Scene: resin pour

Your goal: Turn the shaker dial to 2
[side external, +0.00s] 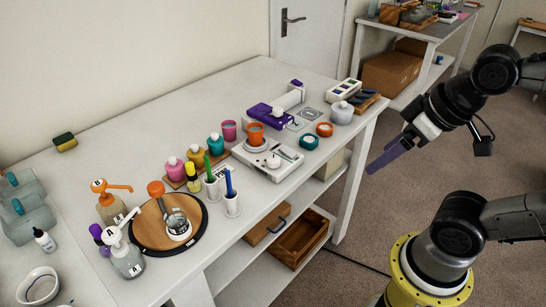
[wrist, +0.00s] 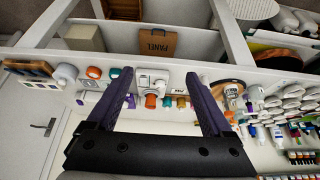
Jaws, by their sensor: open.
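The shaker (side external: 262,168) is a flat white unit near the front edge of the white table, with an orange cup (side external: 255,133) on its round platform. A small pale dial (side external: 273,162) is on its top near the front; its setting is too small to read. In the wrist view the shaker (wrist: 158,80) and the orange cup (wrist: 151,102) lie between my fingers in the picture, some way off. My gripper (side external: 372,168) is open and empty, with purple fingers, in the air to the right of the table. It also shows in the wrist view (wrist: 158,76).
Left of the shaker stand cups with brushes (side external: 231,203), coloured bottles (side external: 176,169) and pump bottles by a round wooden board (side external: 153,232). Orange and teal lids (side external: 309,142) and a pale jar (side external: 341,113) sit to its right. Space between my gripper and the table looks free.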

